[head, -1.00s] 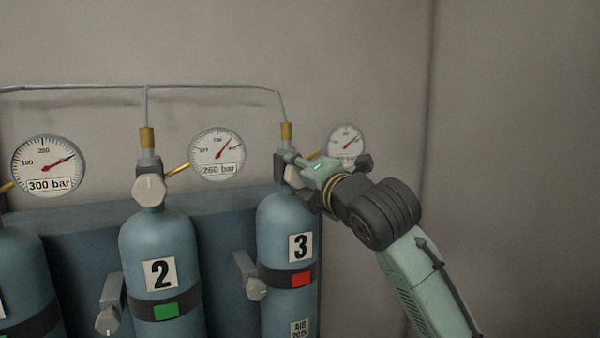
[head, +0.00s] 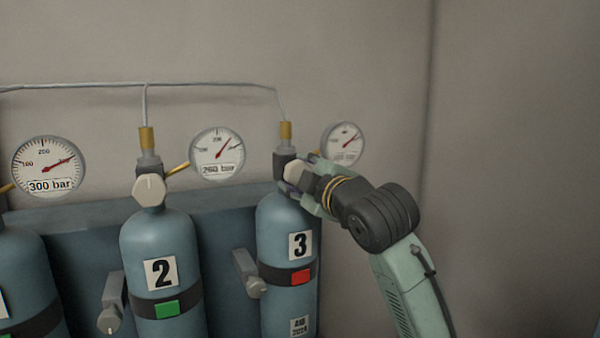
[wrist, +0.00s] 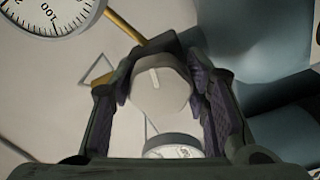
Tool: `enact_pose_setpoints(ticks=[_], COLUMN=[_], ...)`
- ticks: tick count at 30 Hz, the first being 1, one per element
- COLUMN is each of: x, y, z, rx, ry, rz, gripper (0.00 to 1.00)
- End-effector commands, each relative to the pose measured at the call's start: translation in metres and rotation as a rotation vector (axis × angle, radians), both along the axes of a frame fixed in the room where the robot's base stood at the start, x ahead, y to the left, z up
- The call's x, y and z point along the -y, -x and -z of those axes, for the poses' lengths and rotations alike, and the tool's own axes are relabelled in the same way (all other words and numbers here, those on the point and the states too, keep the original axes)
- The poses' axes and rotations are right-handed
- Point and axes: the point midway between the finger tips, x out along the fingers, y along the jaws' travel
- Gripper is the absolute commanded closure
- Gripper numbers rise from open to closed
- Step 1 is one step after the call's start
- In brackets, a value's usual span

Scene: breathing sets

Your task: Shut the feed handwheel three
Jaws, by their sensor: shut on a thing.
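Cylinder three (head: 288,255) is a blue-grey bottle with a "3" label and a red tag on its dark strap. Its feed handwheel (head: 297,175) is a pale knob on the valve at the bottle's top. My gripper (head: 308,185) reaches it from the right and is shut on it. In the wrist view the handwheel (wrist: 160,92) sits between the two dark finger pads (wrist: 165,95), its pale line nearly upright. The fingers hide part of the valve in the head view.
Cylinder two (head: 160,240), with a green tag and its own knob (head: 149,189), stands to the left. Gauges (head: 217,152) and a thin pipe (head: 210,86) are behind. A bracket knob (head: 256,287) juts out between the bottles. The right side is bare wall.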

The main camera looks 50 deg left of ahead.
Motion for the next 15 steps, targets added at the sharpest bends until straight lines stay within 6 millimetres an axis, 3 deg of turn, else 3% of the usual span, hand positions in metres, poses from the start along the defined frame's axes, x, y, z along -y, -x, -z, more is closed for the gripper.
enact_pose_setpoints(ticks=[15], x=[-0.0006], y=[0.0016], z=[0.0003], rx=[-0.472], ry=[-0.136], rz=[-0.001], gripper=[0.85])
